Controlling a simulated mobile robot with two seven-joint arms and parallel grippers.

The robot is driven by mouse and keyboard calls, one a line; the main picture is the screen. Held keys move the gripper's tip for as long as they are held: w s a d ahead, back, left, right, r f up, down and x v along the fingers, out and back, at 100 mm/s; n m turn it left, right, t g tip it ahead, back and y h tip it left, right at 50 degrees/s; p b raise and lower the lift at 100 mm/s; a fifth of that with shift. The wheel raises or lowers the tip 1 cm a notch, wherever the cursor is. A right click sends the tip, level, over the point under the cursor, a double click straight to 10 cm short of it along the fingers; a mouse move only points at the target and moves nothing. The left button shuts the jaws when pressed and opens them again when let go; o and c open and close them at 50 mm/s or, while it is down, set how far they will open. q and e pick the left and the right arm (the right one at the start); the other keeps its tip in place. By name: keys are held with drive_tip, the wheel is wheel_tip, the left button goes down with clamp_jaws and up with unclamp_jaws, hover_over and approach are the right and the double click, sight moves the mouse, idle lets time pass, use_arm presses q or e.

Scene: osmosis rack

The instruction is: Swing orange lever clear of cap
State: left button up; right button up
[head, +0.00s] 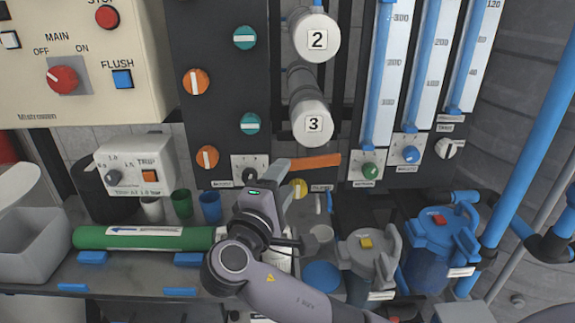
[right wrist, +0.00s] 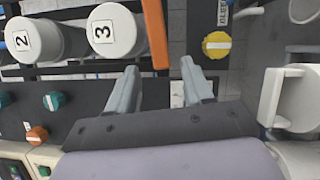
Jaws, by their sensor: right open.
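The orange lever (head: 316,161) lies nearly level just below the white end cap marked 3 (head: 312,124) in the head view. In the right wrist view the lever (right wrist: 155,36) runs along the edge of cap 3 (right wrist: 110,30). My right gripper (head: 291,170) is at the lever's left end. In the right wrist view its jaws (right wrist: 159,68) are open, with the lever's near end in line with the gap between the fingertips. Whether a finger touches the lever cannot be told. My left gripper is not in view.
Cap 2 (head: 317,38) sits above cap 3. A yellow knob (head: 298,188) is just below the lever, close to my right gripper. Flow tubes (head: 385,75) stand to the right.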

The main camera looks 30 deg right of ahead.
sight(292, 167)
drive_tip(key=shift+x, duration=2.35)
clamp_jaws()
